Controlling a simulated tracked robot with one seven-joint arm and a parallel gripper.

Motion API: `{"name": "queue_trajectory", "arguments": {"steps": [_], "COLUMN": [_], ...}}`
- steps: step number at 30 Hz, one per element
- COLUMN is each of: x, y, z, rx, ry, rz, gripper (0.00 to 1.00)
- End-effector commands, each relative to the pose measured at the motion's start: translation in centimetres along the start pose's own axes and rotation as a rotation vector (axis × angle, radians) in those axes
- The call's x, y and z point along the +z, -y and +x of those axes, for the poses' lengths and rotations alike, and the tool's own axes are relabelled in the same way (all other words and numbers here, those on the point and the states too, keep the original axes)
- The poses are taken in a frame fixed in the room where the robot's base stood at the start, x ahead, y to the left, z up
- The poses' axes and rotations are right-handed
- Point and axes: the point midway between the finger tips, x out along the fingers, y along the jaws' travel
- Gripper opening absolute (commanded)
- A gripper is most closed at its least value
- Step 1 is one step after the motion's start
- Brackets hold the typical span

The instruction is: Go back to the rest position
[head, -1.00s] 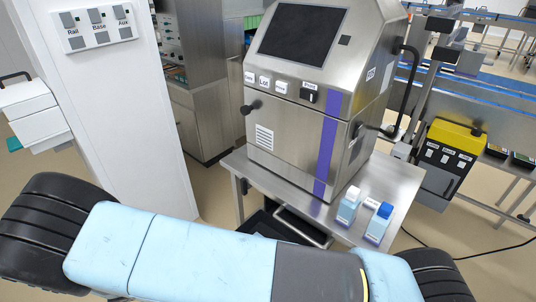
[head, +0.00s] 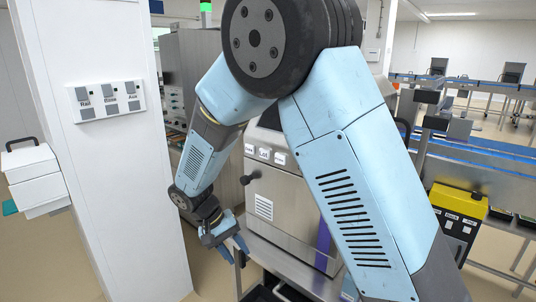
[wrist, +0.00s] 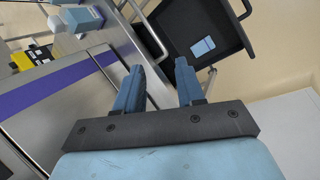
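My gripper (head: 236,234) hangs at the end of my folded arm in the head view, in front of the left side of the steel machine (head: 275,205). In the wrist view my gripper (wrist: 159,66) has its two blue fingers apart with nothing between them. A black tray (wrist: 235,32) with a light blue packet (wrist: 203,46) in it lies beyond the fingertips. My arm covers much of the machine, including most of its screen, in the head view.
A white pillar with a switch panel (head: 106,100) stands left of my arm. A white box unit (head: 32,175) is at far left. A yellow-topped control box (head: 459,203) is at right. White-and-blue bottles (wrist: 82,18) stand on the steel table.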

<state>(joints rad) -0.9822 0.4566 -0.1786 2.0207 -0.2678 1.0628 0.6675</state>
Motion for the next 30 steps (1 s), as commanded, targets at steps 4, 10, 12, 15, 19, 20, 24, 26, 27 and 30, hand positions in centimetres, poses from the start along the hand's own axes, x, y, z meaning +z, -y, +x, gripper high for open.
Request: {"name": "queue_trajectory", "arguments": {"steps": [4,10,12,15,19,20,24,26,27,30], "x": [0.7,2.3,3.1,4.4,6.2,6.7,9.1,10.2,10.9,12.9], "y": [-5.0,-11.1,-13.1,-15.9,-19.3,-20.1,-23.3,-24.6,-25.4,-27.2], "z": [-1.8,-3.6,-4.2,-4.8,-5.6,-5.7,-6.2,-6.4,-6.5,-6.8], "rx": [-0.089,-0.193,-0.227,-0.27,-0.321,-0.331,-0.375,-0.389,-0.398,-0.418], "ry": [-0.013,-0.046,-0.062,-0.088,-0.129,-0.139,-0.189,-0.213,-0.229,-0.271], "rz": [0.036,0.081,0.097,0.12,0.152,0.159,0.194,0.209,0.22,0.246], "gripper": [0.38,0.38,0.38,0.38,0.38,0.38,0.38,0.38,0.38,0.38]}}
